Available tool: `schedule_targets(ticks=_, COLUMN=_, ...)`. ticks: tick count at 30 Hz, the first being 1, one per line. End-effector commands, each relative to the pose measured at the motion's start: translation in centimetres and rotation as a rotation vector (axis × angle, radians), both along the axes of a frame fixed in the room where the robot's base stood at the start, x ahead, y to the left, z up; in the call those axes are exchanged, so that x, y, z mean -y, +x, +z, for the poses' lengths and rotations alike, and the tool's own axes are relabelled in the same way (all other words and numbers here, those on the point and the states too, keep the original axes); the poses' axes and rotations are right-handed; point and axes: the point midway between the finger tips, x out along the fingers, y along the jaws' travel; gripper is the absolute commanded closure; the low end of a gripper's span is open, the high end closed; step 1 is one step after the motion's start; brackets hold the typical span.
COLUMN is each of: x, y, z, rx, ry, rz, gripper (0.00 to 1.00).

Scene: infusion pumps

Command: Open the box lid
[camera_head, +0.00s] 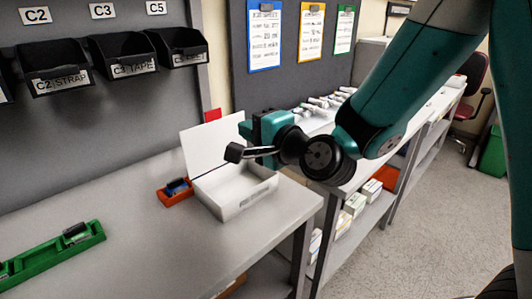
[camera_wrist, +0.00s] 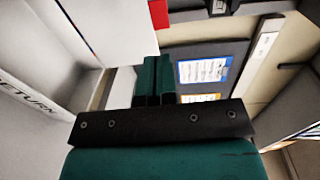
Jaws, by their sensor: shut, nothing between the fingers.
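The white box (camera_head: 243,203) stands on the grey table, and its inside shows from above. Its white lid (camera_head: 207,147) stands up at the back, raised well clear of the opening. My gripper (camera_head: 250,129) is over the box, by the right edge of the lid. In the wrist view the two teal fingers (camera_wrist: 154,82) are together with nothing between them. A white panel, apparently the lid (camera_wrist: 112,30), is just beyond them at upper left; I cannot tell if they touch. A white wall with "RETURN" lettering (camera_wrist: 30,98) shows at left.
A red-orange tray (camera_head: 175,194) with a blue item sits left of the box. A green tray (camera_head: 50,255) lies at the table's left front. Black bins (camera_head: 120,57) hang on the back panel. The table between the trays is clear.

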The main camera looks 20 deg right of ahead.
Motion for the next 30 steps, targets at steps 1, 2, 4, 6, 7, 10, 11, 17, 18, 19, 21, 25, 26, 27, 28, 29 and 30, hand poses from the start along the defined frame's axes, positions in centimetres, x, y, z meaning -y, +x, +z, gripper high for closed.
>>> schedule_targets(ticks=1, x=0.5, y=-1.1, z=-0.6, rx=0.005, ry=-0.001, rz=-0.001, gripper=1.00)
schedule_targets(ticks=2, x=0.8, y=-1.8, z=-0.6, rx=0.005, ry=-0.001, rz=0.001, gripper=1.00)
schedule_targets(ticks=4, x=0.4, y=-2.2, z=-0.6, rx=0.015, ry=-0.005, rz=0.020, gripper=1.00)
schedule_targets(ticks=6, x=0.4, y=-2.6, z=-0.5, rx=0.016, ry=-0.007, rz=0.029, gripper=1.00)
schedule_targets(ticks=7, x=0.5, y=-2.8, z=-0.5, rx=0.016, ry=-0.008, rz=0.031, gripper=1.00)
schedule_targets(ticks=10, x=0.8, y=-3.2, z=-0.4, rx=0.014, ry=-0.009, rz=0.028, gripper=1.00)
schedule_targets(ticks=11, x=0.9, y=-3.3, z=-0.4, rx=0.012, ry=-0.008, rz=0.026, gripper=1.00)
schedule_targets(ticks=17, x=1.6, y=-3.9, z=-0.1, rx=0.005, ry=-0.004, rz=0.008, gripper=1.00)
schedule_targets(ticks=18, x=1.7, y=-3.9, z=0.1, rx=0.003, ry=-0.005, rz=0.006, gripper=1.00)
schedule_targets(ticks=19, x=1.7, y=-4.0, z=0.1, rx=0.001, ry=-0.010, rz=0.008, gripper=1.00)
schedule_targets(ticks=21, x=1.5, y=-4.3, z=0.3, rx=-0.015, ry=-0.053, rz=0.023, gripper=1.00)
schedule_targets(ticks=25, x=0.5, y=-6.1, z=0.4, rx=-0.083, ry=-0.271, rz=0.128, gripper=1.00)
schedule_targets(ticks=26, x=0.2, y=-6.9, z=0.3, rx=-0.101, ry=-0.345, rz=0.171, gripper=1.00)
schedule_targets(ticks=27, x=-0.1, y=-8.0, z=0.2, rx=-0.125, ry=-0.452, rz=0.240, gripper=1.00)
schedule_targets(ticks=28, x=-0.3, y=-9.1, z=0.1, rx=-0.142, ry=-0.534, rz=0.300, gripper=1.00)
schedule_targets(ticks=29, x=-0.5, y=-10.2, z=0.0, rx=-0.157, ry=-0.616, rz=0.365, gripper=1.00)
schedule_targets(ticks=30, x=-0.6, y=-11.7, z=-0.2, rx=-0.174, ry=-0.725, rz=0.457, gripper=1.00)
